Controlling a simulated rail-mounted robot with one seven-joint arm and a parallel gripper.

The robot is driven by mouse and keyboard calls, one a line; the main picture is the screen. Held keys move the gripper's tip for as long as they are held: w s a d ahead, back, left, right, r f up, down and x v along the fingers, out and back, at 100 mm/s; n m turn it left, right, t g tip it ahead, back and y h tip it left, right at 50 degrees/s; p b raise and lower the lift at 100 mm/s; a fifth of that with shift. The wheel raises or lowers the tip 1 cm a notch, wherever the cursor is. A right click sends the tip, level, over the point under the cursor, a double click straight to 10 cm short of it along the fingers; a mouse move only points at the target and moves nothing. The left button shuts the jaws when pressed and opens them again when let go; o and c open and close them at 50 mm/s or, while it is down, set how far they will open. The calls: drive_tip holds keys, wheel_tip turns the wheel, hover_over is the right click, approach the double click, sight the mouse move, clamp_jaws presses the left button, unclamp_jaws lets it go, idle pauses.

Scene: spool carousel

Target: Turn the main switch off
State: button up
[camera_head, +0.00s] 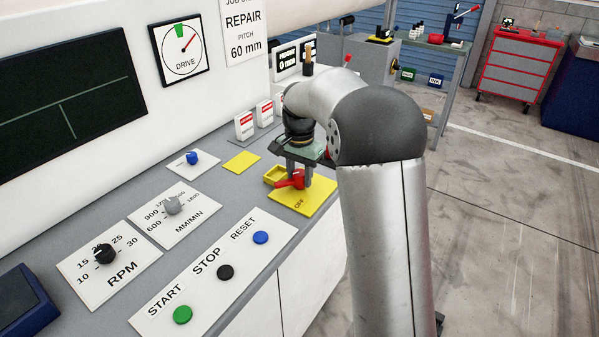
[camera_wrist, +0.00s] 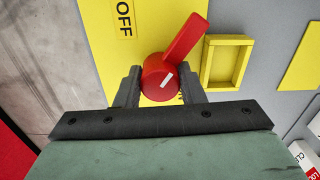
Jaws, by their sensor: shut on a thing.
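The red main switch (camera_head: 290,181) sits on a yellow plate (camera_head: 318,196) near the right end of the panel. My gripper (camera_head: 301,170) points down over it. In the wrist view the fingers of my gripper (camera_wrist: 160,82) are shut on the round hub of the red switch (camera_wrist: 183,42), one on each side. The switch's handle points to the upper right there, away from the OFF label (camera_wrist: 124,18) at the upper left. A second label beneath the hub is mostly hidden. In the head view the handle points left, and OFF is at the plate's front.
An empty yellow frame (camera_wrist: 226,62) stands close beside the switch handle. START, STOP and RESET buttons (camera_head: 225,272) and the RPM (camera_head: 104,254) and MM/MIN (camera_head: 172,205) knobs lie to the left. The drive dial (camera_head: 182,51) hangs on the wall. Floor is open at right.

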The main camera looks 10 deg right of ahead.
sight(300, 172)
drive_tip(key=n+p, duration=0.1)
drive_tip(key=n, duration=0.6)
idle(0.6)
drive_tip(key=o, duration=1)
drive_tip(key=shift+r, duration=0.1)
wheel_tip(300, 172, up, 17)
drive_tip(key=shift+r, duration=0.15)
drive_tip(key=s+f, duration=0.5)
drive_tip(key=s, duration=0.6)
drive_tip(key=s+f+n, duration=0.1)
drive_tip(key=s+f, duration=0.5)
drive_tip(key=s, duration=0.5)
drive_tip(key=s+a+f+n, duration=0.1)
drive_tip(key=s+f, duration=0.5)
drive_tip(key=s, duration=0.5)
drive_tip(key=shift+s+f, duration=0.1)
drive_tip(key=shift+s, duration=0.05)
